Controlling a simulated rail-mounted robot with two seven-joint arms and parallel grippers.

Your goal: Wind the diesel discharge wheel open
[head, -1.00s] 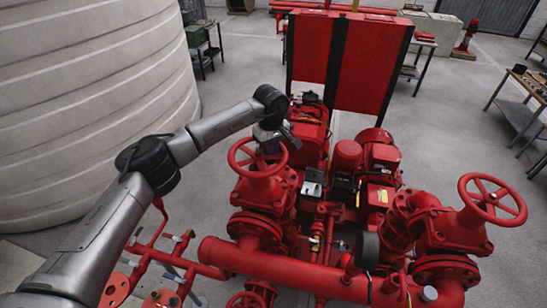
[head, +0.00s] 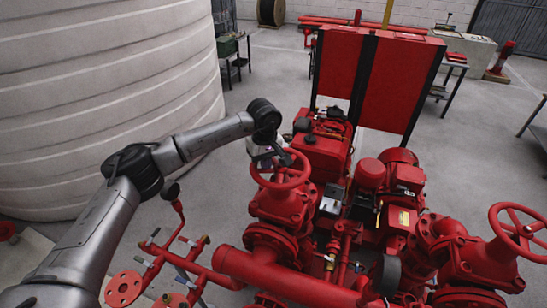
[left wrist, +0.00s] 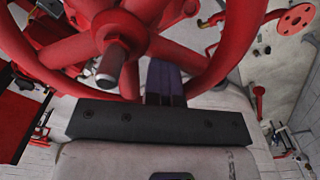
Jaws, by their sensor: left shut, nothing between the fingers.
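A red handwheel (head: 296,181) sits on top of a red valve at the middle of the head view. My left gripper (head: 276,157) is at the far left part of its rim, partly hidden by the wrist. In the left wrist view the wheel's hub and spokes (left wrist: 118,42) fill the top. My left gripper's dark fingers (left wrist: 165,82) are together and empty, reaching in between the spokes beside the rim. Whether they touch a spoke I cannot tell. My right gripper is out of view.
A second red handwheel (head: 515,226) stands at the right edge. Red pump machinery (head: 372,172) and tall red panels (head: 400,85) stand behind the near wheel. A big pale ribbed tank (head: 100,90) is at the left. Red pipes (head: 290,278) cross the front.

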